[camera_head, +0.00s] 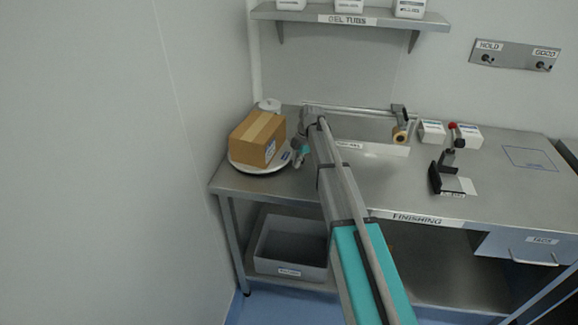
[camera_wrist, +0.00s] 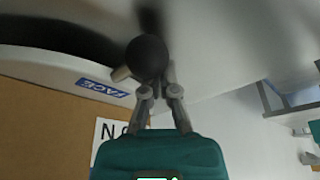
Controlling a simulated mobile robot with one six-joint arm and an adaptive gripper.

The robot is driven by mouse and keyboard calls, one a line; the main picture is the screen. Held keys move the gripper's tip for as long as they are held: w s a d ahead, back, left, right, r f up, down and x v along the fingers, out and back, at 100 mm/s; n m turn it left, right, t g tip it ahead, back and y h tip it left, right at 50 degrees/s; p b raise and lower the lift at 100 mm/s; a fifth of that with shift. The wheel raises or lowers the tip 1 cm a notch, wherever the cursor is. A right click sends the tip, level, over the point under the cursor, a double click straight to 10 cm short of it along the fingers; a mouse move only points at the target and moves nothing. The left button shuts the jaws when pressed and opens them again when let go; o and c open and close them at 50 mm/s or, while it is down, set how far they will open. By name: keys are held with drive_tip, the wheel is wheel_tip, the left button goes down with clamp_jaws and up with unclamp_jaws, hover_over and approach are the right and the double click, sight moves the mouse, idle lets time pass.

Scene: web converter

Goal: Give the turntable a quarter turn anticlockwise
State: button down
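The turntable (camera_head: 250,168) is a low white disc at the left end of the steel bench. A taped cardboard box (camera_head: 257,139) stands on it. My gripper (camera_head: 300,152) is low beside the disc's right edge. In the wrist view the turntable's pale rim (camera_wrist: 55,68) carries a blue FACE label (camera_wrist: 102,88), and the box (camera_wrist: 45,130) shows at lower left. A black ball knob (camera_wrist: 147,56) sits at my gripper's fingertips (camera_wrist: 157,75), with a tan stub (camera_wrist: 122,73) beside it. The knob partly hides the fingertips, so their grip on it is unclear.
A white roll (camera_head: 269,104) stands behind the box, close to the wall. A tape roll holder (camera_head: 400,130), white tubs (camera_head: 432,131) and a black fixture (camera_head: 447,175) stand farther right. A grey bin (camera_head: 290,248) sits under the bench. A shelf (camera_head: 350,18) hangs above.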

drive_tip(key=shift+w+d, duration=0.3)
drive_tip(key=shift+w, duration=0.35)
drive_tip(key=shift+w+d, duration=0.3)
drive_tip(key=shift+w, duration=0.3)
drive_tip(key=shift+s+a+f, duration=0.2)
drive_tip(key=shift+s, duration=0.45)
drive_tip(key=shift+s+a+f+b, duration=0.1)
drive_tip(key=shift+s+a+b, duration=0.15)
drive_tip(key=shift+s, duration=0.4)
drive_tip(key=shift+s+a+f+b, duration=0.1)
drive_tip(key=shift+s+a, duration=0.25)
drive_tip(key=shift+s, duration=0.25)
drive_tip(key=shift+w+r+p, duration=0.25)
drive_tip(key=shift+r+p, duration=0.3)
drive_tip(key=shift+r, duration=0.1)
drive_tip(key=shift+w+d+r+p, duration=0.15)
drive_tip(key=shift+r+p, duration=0.05)
drive_tip(key=shift+p, duration=0.1)
drive_tip(key=p+v, duration=0.5)
drive_tip(key=w+a+p+v, duration=0.1)
drive_tip(key=p+v, duration=0.1)
drive_tip(key=v, duration=0.1)
drive_tip(key=shift+a+r+p, duration=0.1)
drive_tip(key=shift+p, duration=0.3)
